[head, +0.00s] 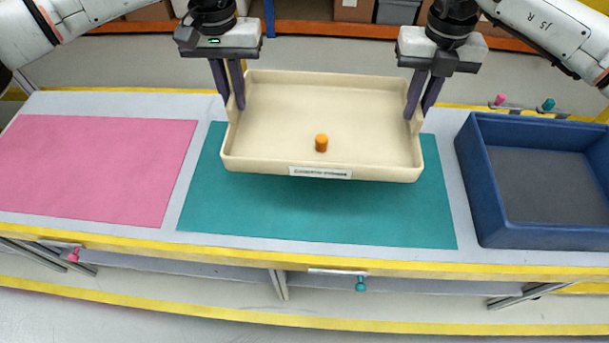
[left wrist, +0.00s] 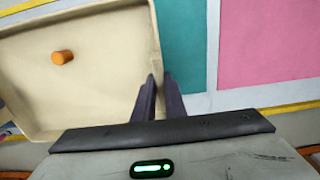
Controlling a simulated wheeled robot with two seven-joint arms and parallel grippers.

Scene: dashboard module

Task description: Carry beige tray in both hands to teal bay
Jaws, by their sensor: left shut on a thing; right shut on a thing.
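The beige tray (head: 290,110) hangs in the air between my two grippers, over the back part of the teal bay (head: 320,220). My left gripper (head: 238,106) is shut on the tray's left end wall. My right gripper (head: 416,116) is shut on its right end wall. A shadow lies on the teal mat below the tray's front edge, and the tray looks nearly level.
A pink mat (head: 95,170) lies left of the teal bay. A dark blue bin (head: 475,190) stands to the right. Pink (head: 499,99) and teal (head: 547,104) knobs sit behind the bin. Yellow strips edge the table (head: 210,245). The pink mat is bare.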

